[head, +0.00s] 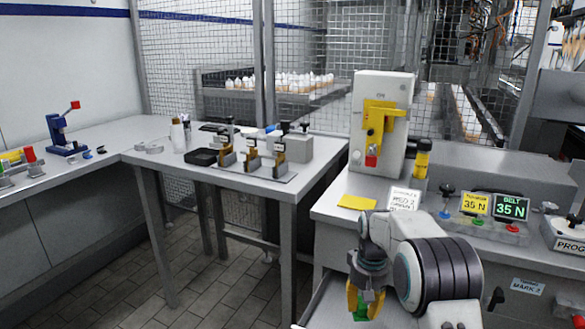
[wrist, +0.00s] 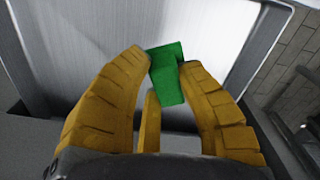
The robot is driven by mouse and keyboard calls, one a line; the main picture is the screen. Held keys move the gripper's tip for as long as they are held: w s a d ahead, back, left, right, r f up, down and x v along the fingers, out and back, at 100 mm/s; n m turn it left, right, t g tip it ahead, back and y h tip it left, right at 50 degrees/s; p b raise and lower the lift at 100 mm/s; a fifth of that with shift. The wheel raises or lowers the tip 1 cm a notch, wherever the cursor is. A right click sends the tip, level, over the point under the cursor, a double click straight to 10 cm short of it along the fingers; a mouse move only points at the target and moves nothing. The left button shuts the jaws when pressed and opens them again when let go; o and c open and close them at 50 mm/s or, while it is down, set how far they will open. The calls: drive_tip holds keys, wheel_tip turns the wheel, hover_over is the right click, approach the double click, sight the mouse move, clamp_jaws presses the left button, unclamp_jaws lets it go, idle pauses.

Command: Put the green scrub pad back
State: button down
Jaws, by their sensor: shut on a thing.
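The green scrub pad (wrist: 167,75) is a small green block between the yellow fingers of my gripper (wrist: 163,70) in the wrist view. My gripper is shut on it. In the head view my gripper (head: 361,300) hangs low at the front, by the right-hand bench, with a bit of the green pad (head: 361,306) showing between the fingers. A grey metal surface (wrist: 215,25) lies beyond the pad in the wrist view; I cannot tell how far below it is.
The right bench bears a yellow cloth-like sheet (head: 357,202), a white card (head: 404,198), a grey machine with a yellow front (head: 382,125) and control boxes (head: 493,206). A table (head: 200,170) with a black tray (head: 202,157) stands left. Tiled floor (head: 215,290) lies between.

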sight(361, 317)
drive_tip(key=f, duration=0.2)
drive_tip(key=w+f, duration=0.1)
drive_tip(key=f, duration=0.2)
drive_tip(key=shift+w+f, duration=0.25)
drive_tip(key=shift+f, duration=0.15)
drive_tip(key=shift+s+p, duration=0.15)
drive_tip(key=shift+p, duration=0.25)
drive_tip(key=s+r+p, duration=0.3)
drive_tip(key=r+p, duration=1)
drive_tip(key=p, duration=0.1)
drive_tip(key=s+r+p, duration=0.4)
drive_tip(key=r+p, duration=0.9)
drive_tip(key=p, duration=0.1)
drive_tip(key=shift+s+p, duration=0.2)
drive_tip(key=shift+p, duration=0.1)
drive_tip(key=shift+f, duration=0.1)
